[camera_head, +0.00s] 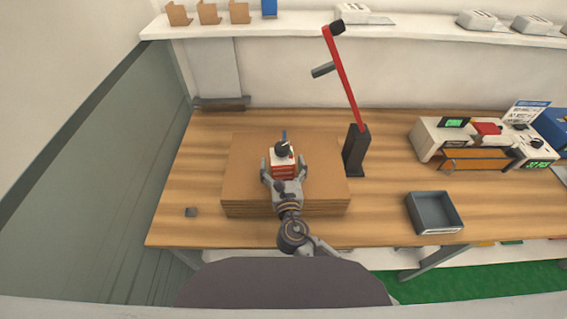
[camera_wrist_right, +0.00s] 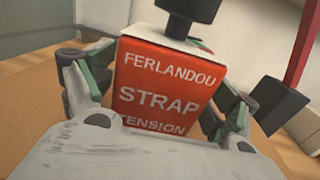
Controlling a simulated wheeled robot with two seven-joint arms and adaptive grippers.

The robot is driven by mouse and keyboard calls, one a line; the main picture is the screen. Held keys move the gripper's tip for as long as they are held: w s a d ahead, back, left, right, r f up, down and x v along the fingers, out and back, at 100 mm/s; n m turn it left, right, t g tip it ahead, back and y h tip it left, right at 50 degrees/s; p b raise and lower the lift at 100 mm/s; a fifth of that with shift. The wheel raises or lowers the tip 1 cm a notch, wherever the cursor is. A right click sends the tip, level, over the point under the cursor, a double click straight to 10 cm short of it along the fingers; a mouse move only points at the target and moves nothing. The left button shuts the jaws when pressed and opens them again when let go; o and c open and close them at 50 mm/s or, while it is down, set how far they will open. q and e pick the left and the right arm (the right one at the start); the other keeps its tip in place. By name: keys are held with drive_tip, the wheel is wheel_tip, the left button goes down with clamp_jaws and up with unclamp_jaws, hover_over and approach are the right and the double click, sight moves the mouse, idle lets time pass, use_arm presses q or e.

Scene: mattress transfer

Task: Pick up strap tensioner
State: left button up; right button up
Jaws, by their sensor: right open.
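The strap tensioner (camera_head: 283,160) is a red and white block with a dark knob and a blue piece on top. It stands upright on a brown cardboard stack (camera_head: 240,175) on the wooden table. In the right wrist view its red face (camera_wrist_right: 165,90) reads "FERLANDOU STRAP TENSION". My right gripper (camera_head: 283,172) is open, with its fingers on either side of the tensioner. The wrist view shows the fingers flanking the block; whether they touch it I cannot tell. My left gripper is not in view.
A black stand with a red arm (camera_head: 345,85) rises right of the stack. A grey tray (camera_head: 434,213) lies at the front right. Machines (camera_head: 470,140) stand at the right. A shelf (camera_head: 300,28) runs along the back wall.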

sight(282, 146)
drive_tip(key=shift+s+r, duration=0.1)
drive_tip(key=shift+s, duration=0.05)
drive_tip(key=c, duration=1.6)
drive_tip(key=shift+c, duration=0.7)
drive_tip(key=shift+r, duration=0.2)
drive_tip(key=shift+r+p, duration=0.7)
drive_tip(key=shift+r, duration=4.2)
drive_tip(key=shift+f+b, duration=2.2)
drive_tip(key=shift+f, duration=2)
